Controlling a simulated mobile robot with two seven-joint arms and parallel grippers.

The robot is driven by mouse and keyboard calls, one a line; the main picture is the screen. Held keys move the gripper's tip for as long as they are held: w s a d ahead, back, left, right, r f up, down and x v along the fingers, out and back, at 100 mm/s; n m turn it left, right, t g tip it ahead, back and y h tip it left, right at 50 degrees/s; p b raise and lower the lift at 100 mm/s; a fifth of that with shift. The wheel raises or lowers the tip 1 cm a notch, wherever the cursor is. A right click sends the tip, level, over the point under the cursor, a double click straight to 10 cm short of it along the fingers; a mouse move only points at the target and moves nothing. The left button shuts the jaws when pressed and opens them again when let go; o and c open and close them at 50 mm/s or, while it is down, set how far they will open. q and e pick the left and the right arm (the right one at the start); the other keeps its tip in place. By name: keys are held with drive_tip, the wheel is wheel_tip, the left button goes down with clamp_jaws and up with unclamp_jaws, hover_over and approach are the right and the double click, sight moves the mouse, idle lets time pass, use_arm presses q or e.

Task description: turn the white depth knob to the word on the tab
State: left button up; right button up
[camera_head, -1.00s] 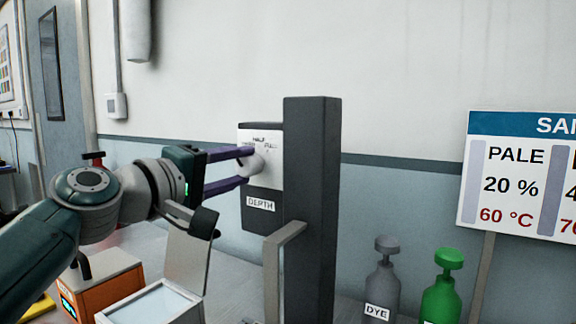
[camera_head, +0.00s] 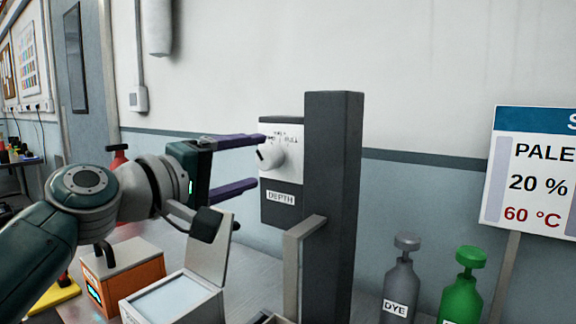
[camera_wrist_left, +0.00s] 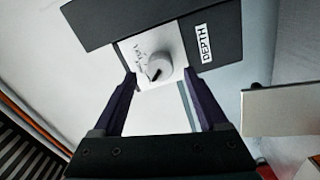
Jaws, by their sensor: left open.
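The white depth knob (camera_head: 270,155) sits on a white dial plate on the dark box labelled DEPTH (camera_head: 285,208), fixed to a dark upright post. A dark pointer mark shows on the knob; the words around it are too small to read surely. The knob also shows in the left wrist view (camera_wrist_left: 159,67), with its dark mark toward the lower left. My left gripper (camera_head: 259,162) is open, its purple fingers apart, just in front of the knob and not closed on it. In the wrist view the fingertips (camera_wrist_left: 162,82) lie either side below the knob. No tab is clearly visible. My right gripper is not seen.
The dark post (camera_head: 333,200) stands right beside the box, with a grey bracket (camera_head: 300,245) below. A grey DYE bottle (camera_head: 401,280) and a green bottle (camera_head: 464,290) stand to the right. An orange box (camera_head: 130,270) and an open-lidded white box (camera_head: 175,300) sit below my arm.

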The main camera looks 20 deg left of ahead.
use_arm(q)
drive_tip(key=v, duration=0.7)
drive_tip(key=shift+s, duration=0.15)
